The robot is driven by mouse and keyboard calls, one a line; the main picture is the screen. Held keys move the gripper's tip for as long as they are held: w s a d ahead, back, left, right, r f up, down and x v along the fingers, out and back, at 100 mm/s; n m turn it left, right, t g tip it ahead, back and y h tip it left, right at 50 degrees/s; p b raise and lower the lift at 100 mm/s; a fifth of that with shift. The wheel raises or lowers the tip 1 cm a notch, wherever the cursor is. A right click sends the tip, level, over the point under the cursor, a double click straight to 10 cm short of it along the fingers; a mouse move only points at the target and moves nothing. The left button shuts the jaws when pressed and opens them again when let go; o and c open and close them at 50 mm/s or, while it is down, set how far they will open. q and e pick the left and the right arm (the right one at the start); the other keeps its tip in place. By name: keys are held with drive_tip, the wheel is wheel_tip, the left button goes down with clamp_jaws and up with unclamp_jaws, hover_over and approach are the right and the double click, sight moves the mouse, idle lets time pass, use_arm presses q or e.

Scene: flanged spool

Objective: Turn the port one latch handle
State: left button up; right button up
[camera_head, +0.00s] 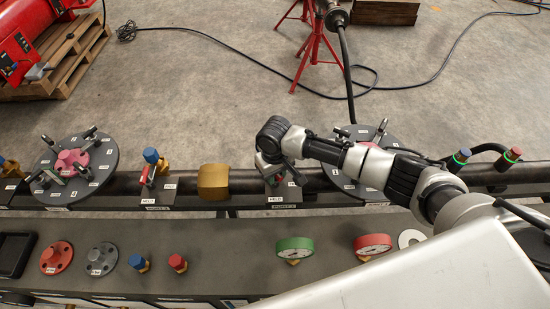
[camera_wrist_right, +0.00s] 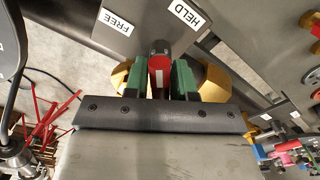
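A red latch handle (camera_wrist_right: 159,62) stands between the green-padded fingers of my right gripper (camera_wrist_right: 159,80) in the right wrist view. The pads sit close against both sides, so the gripper appears shut on it. A plate beyond carries FREE (camera_wrist_right: 117,26) and HELD (camera_wrist_right: 187,14) labels. In the head view my right gripper (camera_head: 277,174) is over the right-hand latch plate (camera_head: 284,197), and the arm hides most of that handle. Another red latch handle (camera_head: 147,174) stands on the left-hand plate, beside a blue-capped brass fitting (camera_head: 151,156). My left gripper is not in view.
A brass block (camera_head: 213,182) sits on the pipe between the plates. Round flanges (camera_head: 98,177) stand left and partly hidden right. The front bench holds a green gauge (camera_head: 294,246), a red gauge (camera_head: 372,244), and red (camera_head: 56,257) and grey (camera_head: 102,258) discs.

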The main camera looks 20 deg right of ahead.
drive_tip(key=m+p, duration=0.5)
drive_tip(key=r+m+p, duration=0.1)
drive_tip(key=m+p, duration=0.1)
drive_tip(key=m, duration=0.1)
drive_tip(key=shift+s+p, duration=0.15)
drive_tip(key=shift+p, duration=0.15)
drive_tip(key=shift+f+n+b, duration=0.35)
drive_tip(key=shift+n, duration=0.65)
wheel_tip(320, 180, up, 3)
drive_tip(key=shift+r+n+p, duration=0.15)
drive_tip(key=shift+n+p, duration=0.25)
drive_tip(key=shift+p, duration=0.7)
drive_tip(key=shift+r+b, duration=0.4)
drive_tip(key=shift+r, duration=1.4)
